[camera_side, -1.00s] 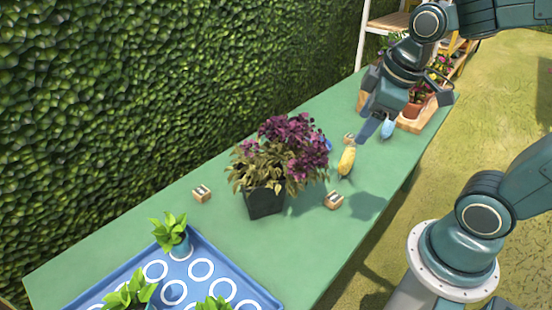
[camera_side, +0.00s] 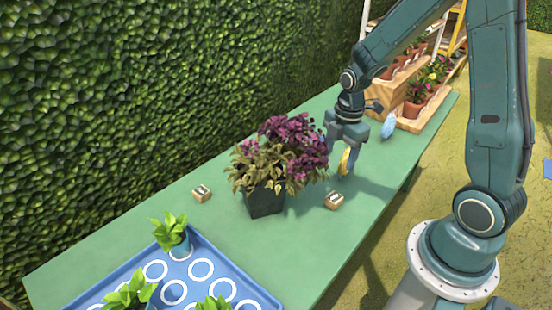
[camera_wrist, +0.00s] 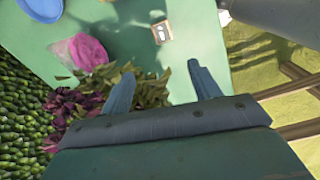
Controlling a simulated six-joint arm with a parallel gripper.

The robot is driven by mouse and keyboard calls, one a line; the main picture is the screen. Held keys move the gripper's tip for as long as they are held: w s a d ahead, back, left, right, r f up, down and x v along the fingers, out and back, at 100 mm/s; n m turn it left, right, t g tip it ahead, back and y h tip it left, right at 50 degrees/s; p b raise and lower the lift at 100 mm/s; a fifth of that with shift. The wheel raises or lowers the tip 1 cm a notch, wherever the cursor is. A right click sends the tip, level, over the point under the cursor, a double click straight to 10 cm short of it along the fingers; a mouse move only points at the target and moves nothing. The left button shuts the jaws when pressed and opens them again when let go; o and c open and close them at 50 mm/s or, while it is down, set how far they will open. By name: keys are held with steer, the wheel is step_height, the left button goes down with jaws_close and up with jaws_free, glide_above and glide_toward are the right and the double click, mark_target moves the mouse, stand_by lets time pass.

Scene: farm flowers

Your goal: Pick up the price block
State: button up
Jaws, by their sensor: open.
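Small wooden price blocks with a dark-and-white printed face lie on the green table. In the side view, one block (camera_side: 202,193) lies left of the potted purple plant and another block (camera_side: 334,200) lies right of its pot. In the wrist view, one block (camera_wrist: 161,32) lies flat beyond my fingertips; I cannot tell which one it is. My gripper (camera_side: 342,158) points down just right of the purple plant, behind the right-hand block and apart from it. In the wrist view my gripper (camera_wrist: 162,80) has its fingers spread with nothing held between them.
The purple plant (camera_side: 265,195) stands close to my gripper. A yellow item (camera_side: 345,163) is right at my fingers, and a blue item (camera_side: 389,126) lies farther back. A blue tray (camera_side: 230,267) with seedlings is at front. Wooden shelves with pots (camera_side: 414,110) stand at the far end.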

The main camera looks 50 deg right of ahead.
steer(key=f+n, duration=0.1)
steer(key=d+f, duration=0.1)
steer(key=f, duration=0.1)
steer(key=shift+d+f+n+g, duration=0.1)
steer(key=shift+f+n+g, duration=0.1)
steer(key=shift+n+g, duration=0.15)
steer(key=shift+f, duration=0.1)
glide_above(334, 197)
steer(key=shift+f, duration=4.15)
steer(key=shift+f, duration=0.1)
steer(key=shift+s+f, duration=0.1)
steer(key=shift+f, duration=2.4)
steer(key=shift+c, duration=0.2)
steer(key=c, duration=1)
